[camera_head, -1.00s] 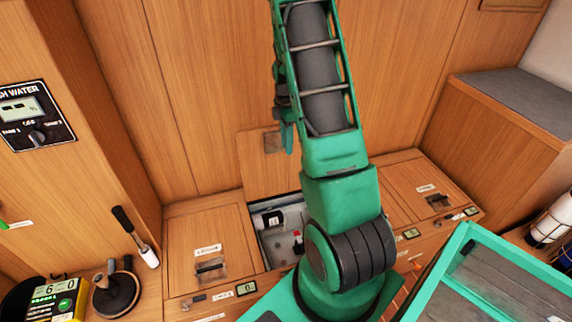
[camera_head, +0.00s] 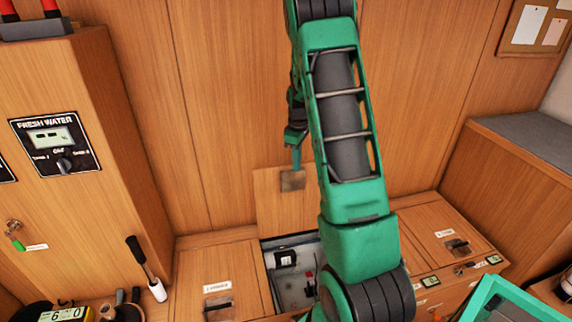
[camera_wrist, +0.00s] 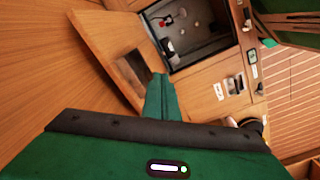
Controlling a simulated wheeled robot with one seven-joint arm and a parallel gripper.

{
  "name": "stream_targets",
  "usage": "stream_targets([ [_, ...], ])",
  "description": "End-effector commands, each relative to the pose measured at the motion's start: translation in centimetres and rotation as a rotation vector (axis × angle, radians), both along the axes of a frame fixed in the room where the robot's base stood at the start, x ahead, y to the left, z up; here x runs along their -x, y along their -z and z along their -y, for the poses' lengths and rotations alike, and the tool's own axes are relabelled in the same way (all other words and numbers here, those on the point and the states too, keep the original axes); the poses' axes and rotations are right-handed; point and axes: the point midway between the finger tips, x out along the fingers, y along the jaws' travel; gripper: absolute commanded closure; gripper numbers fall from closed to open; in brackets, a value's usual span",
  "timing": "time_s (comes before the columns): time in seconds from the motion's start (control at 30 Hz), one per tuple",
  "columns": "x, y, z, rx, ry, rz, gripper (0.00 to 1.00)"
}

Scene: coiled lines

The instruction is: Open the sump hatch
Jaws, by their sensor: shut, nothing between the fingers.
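A square wooden hatch lid (camera_head: 268,208) stands raised against the wooden back wall, with a dark square latch plate (camera_head: 292,180) near its upper edge. Below it the compartment (camera_head: 311,250) is uncovered, showing grey walls and small fittings inside. I cannot read a sump label on it. My green gripper (camera_head: 296,148) is shut and empty, by the top of the raised lid; I cannot tell if it touches. In the wrist view the gripper finger (camera_wrist: 163,98) points toward the lid (camera_wrist: 108,48) and its latch plate, with the open compartment (camera_wrist: 200,25) beyond.
Closed hatches lie left (camera_head: 215,275) and right (camera_head: 450,235) of the opening, each with a latch and label. A fresh water panel (camera_head: 55,142) is on the left cabinet. A black-handled tool (camera_head: 145,265) stands at the left. A green-framed tray (camera_head: 490,300) is front right.

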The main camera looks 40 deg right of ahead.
Motion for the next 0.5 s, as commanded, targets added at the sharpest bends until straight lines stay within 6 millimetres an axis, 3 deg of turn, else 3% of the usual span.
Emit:
stream_targets([
  [0.3, -5.5, -3.1, 1.8, 0.002, 0.597, 0.133, 1.00],
  [0.5, -7.6, -4.5, 2.3, -0.022, 0.849, 0.190, 1.00],
])
